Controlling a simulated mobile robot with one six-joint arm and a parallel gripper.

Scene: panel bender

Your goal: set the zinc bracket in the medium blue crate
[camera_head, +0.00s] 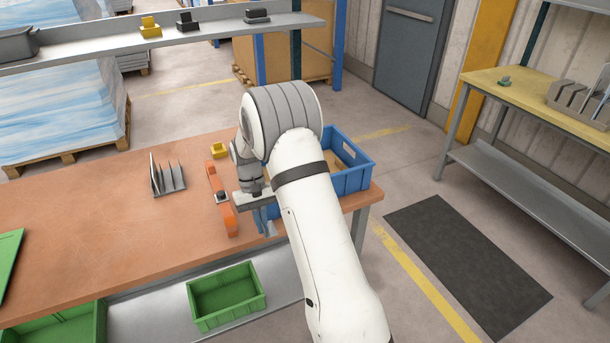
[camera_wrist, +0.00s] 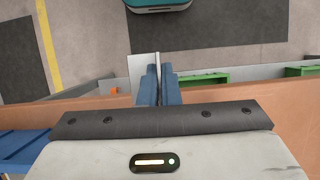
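The blue crate (camera_head: 352,181) stands at the right end of the orange-brown workbench, partly hidden behind my arm. Its edge also shows at the left of the wrist view (camera_wrist: 22,148). My gripper (camera_head: 266,222) is over the bench's front edge, to the left of and nearer than the crate's visible part. In the wrist view my blue fingers (camera_wrist: 157,84) are close together around the thin edge of a light grey metal piece, which looks like the zinc bracket (camera_wrist: 142,68). Its flat face sticks out past the left finger. In the head view the piece is hard to make out.
An orange tool (camera_head: 220,198), a small yellow bin (camera_head: 219,151) and a rack of grey plates (camera_head: 169,182) are on the bench. A green crate (camera_head: 227,296) sits on the lower shelf. A shelf (camera_head: 225,23) spans above the bench's back.

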